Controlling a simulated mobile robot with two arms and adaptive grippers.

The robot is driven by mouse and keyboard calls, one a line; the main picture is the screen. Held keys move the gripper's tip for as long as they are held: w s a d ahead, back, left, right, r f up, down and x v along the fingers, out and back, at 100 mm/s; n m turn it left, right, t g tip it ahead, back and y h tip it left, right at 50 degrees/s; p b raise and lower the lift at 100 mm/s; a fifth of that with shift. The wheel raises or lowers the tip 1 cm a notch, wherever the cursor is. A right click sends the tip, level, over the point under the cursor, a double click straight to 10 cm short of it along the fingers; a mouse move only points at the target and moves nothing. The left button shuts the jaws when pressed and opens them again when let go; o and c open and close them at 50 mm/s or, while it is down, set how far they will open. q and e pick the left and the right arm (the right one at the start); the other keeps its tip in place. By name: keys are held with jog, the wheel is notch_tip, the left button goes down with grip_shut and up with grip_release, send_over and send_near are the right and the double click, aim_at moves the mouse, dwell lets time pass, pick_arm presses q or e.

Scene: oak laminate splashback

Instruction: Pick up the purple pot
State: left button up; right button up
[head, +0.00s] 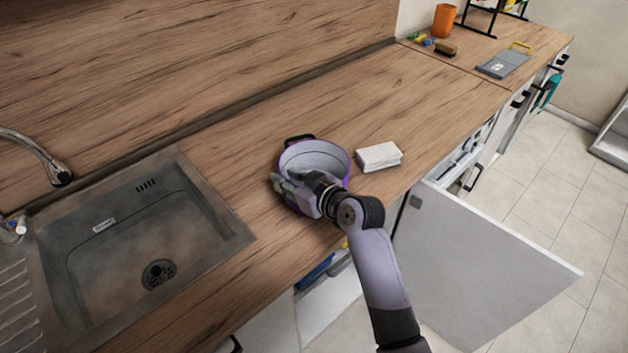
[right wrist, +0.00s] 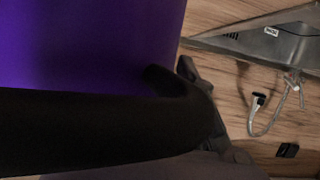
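The purple pot (head: 318,155) stands upright on the wooden worktop, right of the sink, with a pale interior. One black handle (head: 299,139) shows on its far side. My right gripper (head: 284,186) is at the pot's near side, its fingers pointing left, covering part of the near wall. In the right wrist view the pot's purple wall (right wrist: 85,45) fills the upper left. A large black handle (right wrist: 90,130) crosses close to the camera, with a grey finger (right wrist: 205,95) beside its end. Whether the fingers close on the handle is unclear. My left gripper is out of view.
A white block (head: 379,156) lies just right of the pot. The steel sink (head: 215,205) with a faucet (head: 45,160) is at left. An open white cabinet door (head: 480,255) juts out below the counter. The worktop beyond the white block is clear up to the far items.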

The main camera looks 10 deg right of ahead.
grip_shut()
dwell(1.0)
